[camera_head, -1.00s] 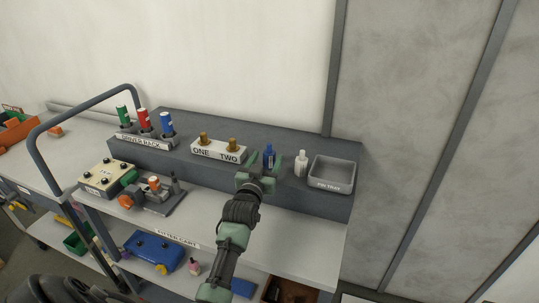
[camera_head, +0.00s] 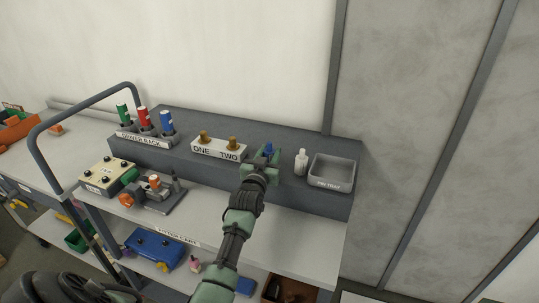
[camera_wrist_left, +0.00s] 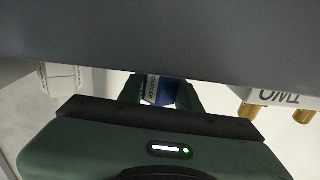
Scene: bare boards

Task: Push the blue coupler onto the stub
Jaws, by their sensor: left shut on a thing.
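The blue coupler (camera_head: 268,151) stands on the raised grey shelf, right of the block with two brass stubs. In the left wrist view the coupler (camera_wrist_left: 159,90), with a pale label band, sits between the green fingers. My left gripper (camera_head: 262,163) is shut on it, hiding its lower part in the head view. The white block is marked ONE and TWO. Stub one (camera_head: 204,136) is on the left and stub two (camera_head: 232,143) on the right, nearer the coupler. Both stubs are bare. My right gripper is not in view.
A white bottle (camera_head: 301,161) and a grey tray (camera_head: 332,172) stand right of the coupler. A rack (camera_head: 143,141) with green, red and blue handles is left of the block. The lower cart top holds a beige box (camera_head: 106,178) and a grey-orange fixture (camera_head: 152,193).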

